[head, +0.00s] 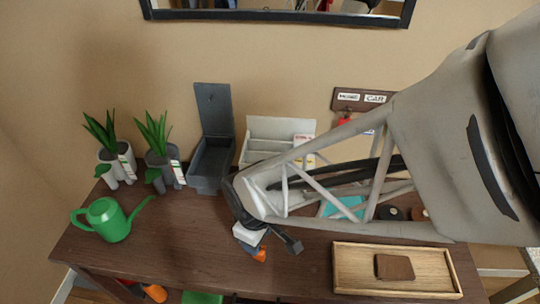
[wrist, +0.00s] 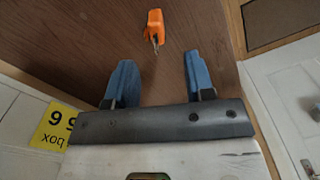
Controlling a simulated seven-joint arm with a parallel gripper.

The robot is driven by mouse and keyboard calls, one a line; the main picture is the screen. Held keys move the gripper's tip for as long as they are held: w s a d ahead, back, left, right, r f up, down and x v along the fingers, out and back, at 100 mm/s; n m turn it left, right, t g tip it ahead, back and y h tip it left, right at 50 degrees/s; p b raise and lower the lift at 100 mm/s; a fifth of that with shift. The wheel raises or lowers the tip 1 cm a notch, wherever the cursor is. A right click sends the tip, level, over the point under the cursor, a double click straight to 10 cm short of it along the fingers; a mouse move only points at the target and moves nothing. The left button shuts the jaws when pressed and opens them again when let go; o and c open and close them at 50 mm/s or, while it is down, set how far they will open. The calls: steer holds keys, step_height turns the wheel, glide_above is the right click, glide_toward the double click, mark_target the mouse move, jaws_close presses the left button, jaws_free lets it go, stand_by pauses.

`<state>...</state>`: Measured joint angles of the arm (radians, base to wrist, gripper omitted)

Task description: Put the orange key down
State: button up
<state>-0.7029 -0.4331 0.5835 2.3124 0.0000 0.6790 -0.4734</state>
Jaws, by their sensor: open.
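The orange key (wrist: 154,25) lies on the dark wood tabletop in the wrist view, with its metal end toward my gripper. In the head view the orange key (head: 260,254) shows near the front edge of the table, partly hidden by my gripper. My gripper (wrist: 158,75) is open and empty; its two blue fingers are spread apart, and the key is beyond the fingertips, apart from them. In the head view my gripper (head: 269,246) is low over the front of the tabletop.
A green watering can (head: 108,220) and two potted plants (head: 115,165) stand at the left. A grey open box (head: 212,160) and a white organizer (head: 257,140) stand behind. A wooden tray (head: 350,285) with a brown item is at the right. Free tabletop lies at front left.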

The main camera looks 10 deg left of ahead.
steer(key=shift+f, duration=0.1)
steer(key=shift+f, duration=1.2)
steer(key=shift+f, duration=0.1)
steer(key=shift+w+f, duration=0.15)
steer(key=shift+f, duration=1.1)
steer(key=shift+w+f, duration=0.1)
steer(key=shift+f, duration=1.15)
steer(key=shift+c, duration=0.5)
jaws_close()
steer(key=shift+r, duration=0.15)
